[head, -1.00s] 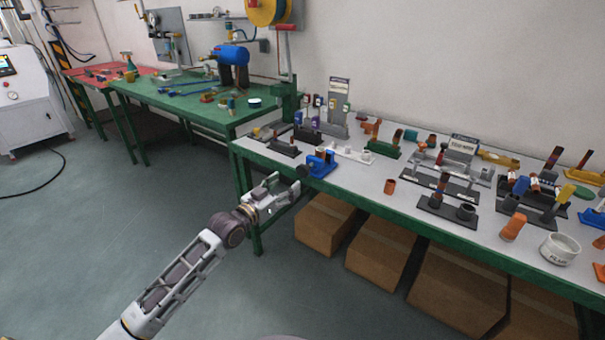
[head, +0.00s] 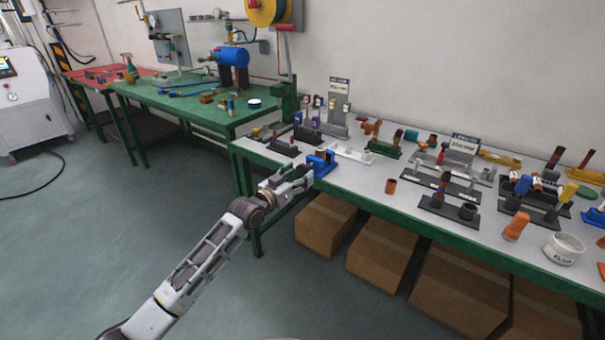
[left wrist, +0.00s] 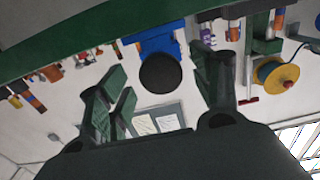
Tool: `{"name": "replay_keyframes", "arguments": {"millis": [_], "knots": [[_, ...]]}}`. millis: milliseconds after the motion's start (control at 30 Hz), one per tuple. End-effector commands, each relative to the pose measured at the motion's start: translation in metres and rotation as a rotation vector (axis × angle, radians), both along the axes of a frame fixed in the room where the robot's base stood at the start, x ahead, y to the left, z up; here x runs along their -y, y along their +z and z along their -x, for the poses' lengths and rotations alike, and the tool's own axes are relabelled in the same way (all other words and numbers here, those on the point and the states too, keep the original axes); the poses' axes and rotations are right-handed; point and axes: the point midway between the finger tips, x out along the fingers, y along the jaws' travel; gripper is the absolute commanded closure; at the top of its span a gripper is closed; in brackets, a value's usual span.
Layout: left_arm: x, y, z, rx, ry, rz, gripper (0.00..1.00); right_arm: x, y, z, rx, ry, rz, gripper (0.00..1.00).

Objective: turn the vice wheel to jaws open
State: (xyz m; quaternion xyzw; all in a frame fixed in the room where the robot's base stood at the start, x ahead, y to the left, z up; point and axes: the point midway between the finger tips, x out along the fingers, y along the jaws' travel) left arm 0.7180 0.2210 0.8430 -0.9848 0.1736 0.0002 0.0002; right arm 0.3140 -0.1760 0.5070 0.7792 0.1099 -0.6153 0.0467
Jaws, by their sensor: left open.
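A small blue vice (head: 322,162) sits at the front edge of the white-topped bench. It also shows in the left wrist view (left wrist: 150,42), with its round black wheel (left wrist: 160,73) facing my camera. My left gripper (head: 303,177) is just in front of the vice. In the left wrist view its two fingers stand apart, one on each side of the wheel, and nothing is held. In the head view my gripper hides the wheel. I cannot tell whether the fingers touch the wheel. The vice jaws are too small to judge. My right gripper is not in view.
The bench (head: 372,193) carries several holders, coloured parts and a white pot (head: 563,249). Cardboard boxes (head: 382,253) stand beneath it. A green workbench (head: 190,105) adjoins at the left.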

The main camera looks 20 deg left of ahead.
Motion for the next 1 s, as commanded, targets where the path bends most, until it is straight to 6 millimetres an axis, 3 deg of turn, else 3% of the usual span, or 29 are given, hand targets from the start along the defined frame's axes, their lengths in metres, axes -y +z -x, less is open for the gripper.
{"name": "replay_keyframes", "arguments": {"millis": [300,800,1000], "knots": [[0.007,0.0,-0.02,0.001,0.001,0.001,0.35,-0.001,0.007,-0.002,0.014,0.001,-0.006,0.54],[0.009,0.0,-0.024,0.0,0.0,0.0,0.35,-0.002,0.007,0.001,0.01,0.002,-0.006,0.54],[0.009,0.0,-0.024,0.0,0.0,0.0,0.61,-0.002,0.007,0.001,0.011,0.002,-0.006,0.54]]}}
